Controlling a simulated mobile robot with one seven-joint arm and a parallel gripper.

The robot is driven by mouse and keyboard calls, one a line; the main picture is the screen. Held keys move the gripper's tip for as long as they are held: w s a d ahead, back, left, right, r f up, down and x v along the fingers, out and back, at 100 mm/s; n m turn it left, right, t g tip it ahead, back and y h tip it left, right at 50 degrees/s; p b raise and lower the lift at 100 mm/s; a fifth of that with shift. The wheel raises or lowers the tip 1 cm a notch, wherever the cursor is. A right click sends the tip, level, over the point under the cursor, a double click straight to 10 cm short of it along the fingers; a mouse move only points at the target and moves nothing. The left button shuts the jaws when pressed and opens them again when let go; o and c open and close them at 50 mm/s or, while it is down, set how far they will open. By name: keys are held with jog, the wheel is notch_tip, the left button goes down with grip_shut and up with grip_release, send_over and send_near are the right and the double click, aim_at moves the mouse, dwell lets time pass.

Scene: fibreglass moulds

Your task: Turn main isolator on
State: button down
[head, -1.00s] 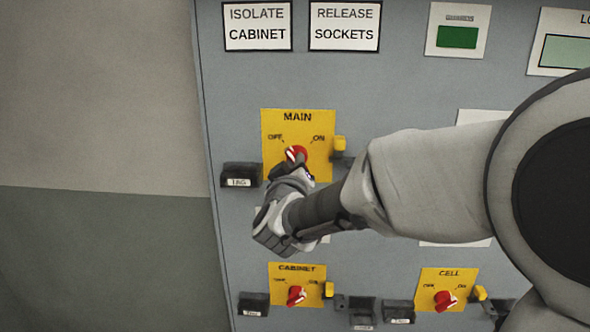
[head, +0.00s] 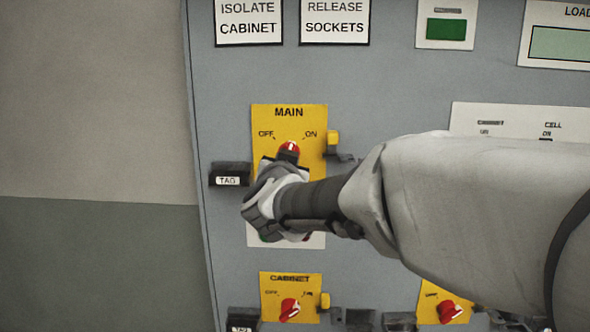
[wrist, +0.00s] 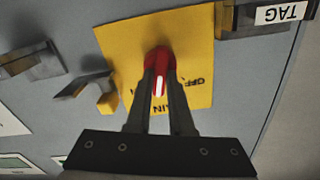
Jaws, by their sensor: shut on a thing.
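The main isolator's yellow plate (head: 262,140) reads MAIN, with OFF at upper left and ON at upper right. Its red knob (head: 291,147) has a white pointer mark that stands close to upright, between OFF and ON. My gripper (head: 287,156) reaches the knob from below and hides its lower part. In the wrist view, my gripper (wrist: 161,76) is shut on the red knob (wrist: 157,60), one finger on each side. The white mark shows between the fingers.
A black TAG holder (head: 229,174) sits left of the plate, and a yellow tab (head: 333,138) with a dark bracket at its right. Below are the CABINET knob (head: 289,308) and the cell knob (head: 449,311). My forearm covers the panel's right middle.

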jog(key=m+b, duration=0.3)
jog(key=m, duration=0.2)
jog(key=shift+m, duration=0.3)
dwell(0.4)
jog(key=c, duration=0.8)
grip_release()
jog(key=shift+s+d, duration=0.1)
